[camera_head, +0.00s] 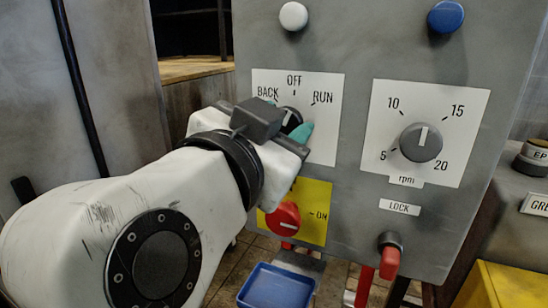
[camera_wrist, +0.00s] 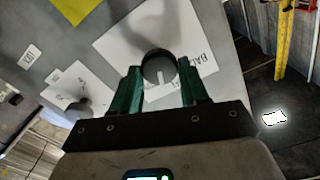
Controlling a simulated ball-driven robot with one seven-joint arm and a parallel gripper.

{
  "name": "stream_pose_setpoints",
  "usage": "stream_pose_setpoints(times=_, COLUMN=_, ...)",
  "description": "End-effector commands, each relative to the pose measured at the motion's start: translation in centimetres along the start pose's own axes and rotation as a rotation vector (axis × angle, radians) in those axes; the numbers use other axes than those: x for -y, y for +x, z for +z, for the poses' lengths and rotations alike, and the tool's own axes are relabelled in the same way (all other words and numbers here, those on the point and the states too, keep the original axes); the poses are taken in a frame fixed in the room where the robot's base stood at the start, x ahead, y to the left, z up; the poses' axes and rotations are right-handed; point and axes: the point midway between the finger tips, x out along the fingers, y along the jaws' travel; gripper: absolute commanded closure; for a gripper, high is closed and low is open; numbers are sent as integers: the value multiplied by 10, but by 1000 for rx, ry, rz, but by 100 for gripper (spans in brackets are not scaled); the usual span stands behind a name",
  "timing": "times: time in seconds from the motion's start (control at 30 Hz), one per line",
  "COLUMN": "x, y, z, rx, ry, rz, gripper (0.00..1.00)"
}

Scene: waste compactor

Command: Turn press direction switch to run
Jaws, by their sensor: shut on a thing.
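The press direction switch (camera_head: 289,119) is a dark round knob with a white pointer line, on a white plate (camera_head: 330,140) marked BACK, OFF and RUN. In the head view its pointer tilts up and right, to the RUN side of OFF. I cannot tell if it lines up exactly with RUN. My gripper (camera_head: 288,118) has its teal fingers shut on the knob, one on each side. My gripper and wrist hide part of the knob and plate. In the wrist view the switch (camera_wrist: 158,64) sits between the fingertips of my gripper (camera_wrist: 158,82), with its white line pointing down.
An rpm dial (camera_head: 421,142) is to the right on the grey panel. A red knob (camera_head: 283,218) on a yellow plate is below the switch. A red LOCK handle (camera_head: 390,262) is at lower right. A blue bin (camera_head: 276,289) is below.

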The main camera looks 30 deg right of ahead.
Motion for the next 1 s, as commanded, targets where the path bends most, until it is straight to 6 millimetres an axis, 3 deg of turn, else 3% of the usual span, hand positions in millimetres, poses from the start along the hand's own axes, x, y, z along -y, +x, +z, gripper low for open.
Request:
stream_pose_setpoints(times=0.03, x=-3, y=0, z=7, rx=-1, ry=48, rz=0, gripper=86)
stream_pose_setpoints(times=0.5, x=-3, y=0, z=3, rx=0, ry=394, rz=0, gripper=86)
stream_pose_setpoints(times=1.0, x=-2, y=0, z=1, rx=0, ry=503, rz=1, gripper=86)
